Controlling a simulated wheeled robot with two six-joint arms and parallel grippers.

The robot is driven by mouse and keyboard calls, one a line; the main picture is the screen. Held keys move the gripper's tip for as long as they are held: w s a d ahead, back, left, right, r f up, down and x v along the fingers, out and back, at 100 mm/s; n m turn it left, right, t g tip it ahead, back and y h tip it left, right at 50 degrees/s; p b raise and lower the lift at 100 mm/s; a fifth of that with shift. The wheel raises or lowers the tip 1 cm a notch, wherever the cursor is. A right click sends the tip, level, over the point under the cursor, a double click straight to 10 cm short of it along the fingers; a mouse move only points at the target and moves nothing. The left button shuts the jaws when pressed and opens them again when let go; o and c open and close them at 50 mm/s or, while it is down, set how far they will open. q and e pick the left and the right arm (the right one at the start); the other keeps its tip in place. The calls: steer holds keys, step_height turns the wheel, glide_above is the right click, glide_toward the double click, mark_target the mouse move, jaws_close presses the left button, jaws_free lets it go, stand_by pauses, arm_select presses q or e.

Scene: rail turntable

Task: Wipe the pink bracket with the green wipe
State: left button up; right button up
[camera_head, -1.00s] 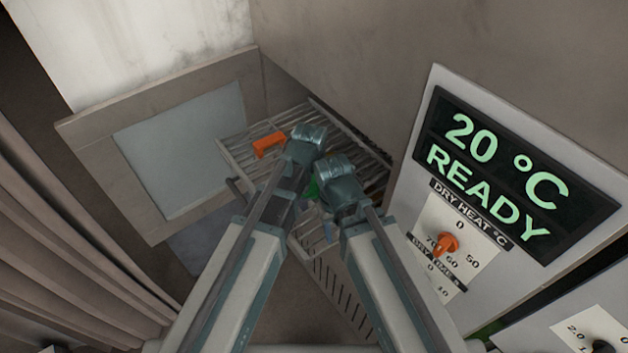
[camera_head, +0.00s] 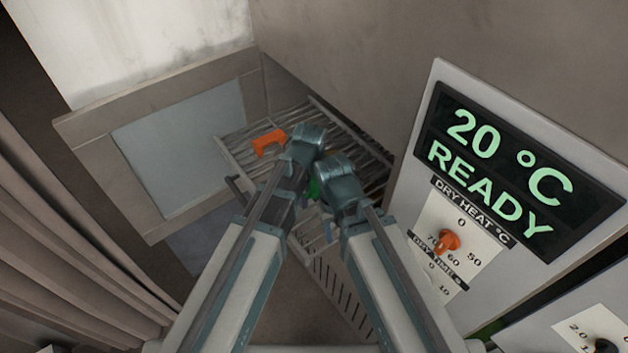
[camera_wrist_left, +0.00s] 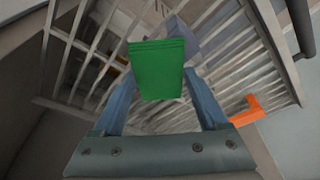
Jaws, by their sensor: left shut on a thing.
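My left gripper (camera_head: 303,150) is over the wire rack, its fingertips hidden in the head view. In the left wrist view it is shut on the green wipe (camera_wrist_left: 158,70), a flat green piece between the two fingers. A sliver of the green wipe (camera_head: 313,188) also shows between my grippers in the head view. My right gripper (camera_head: 337,182) is close beside the left one on its right; its jaws are hidden. I cannot make out a pink bracket. An orange bracket (camera_head: 269,142) lies on the rack, left of my left gripper.
The wire rack (camera_head: 352,140) extends from an opening in the wall. A framed grey panel (camera_head: 180,150) stands at left. A control panel reading "20 °C READY" (camera_head: 515,170), with an orange knob (camera_head: 448,241), stands close on the right.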

arm_select(q)
steer(key=shift+f, duration=0.15)
steer(key=shift+a, duration=0.1)
steer(key=shift+s+a, duration=0.75)
steer(key=shift+a, duration=0.2)
steer(key=shift+w+d, duration=0.65)
steer(key=shift+d, duration=0.3)
steer(key=shift+w+d, duration=0.65)
steer(key=shift+d, duration=0.25)
steer(key=shift+w+d, duration=0.1)
steer(key=shift+d, duration=0.2)
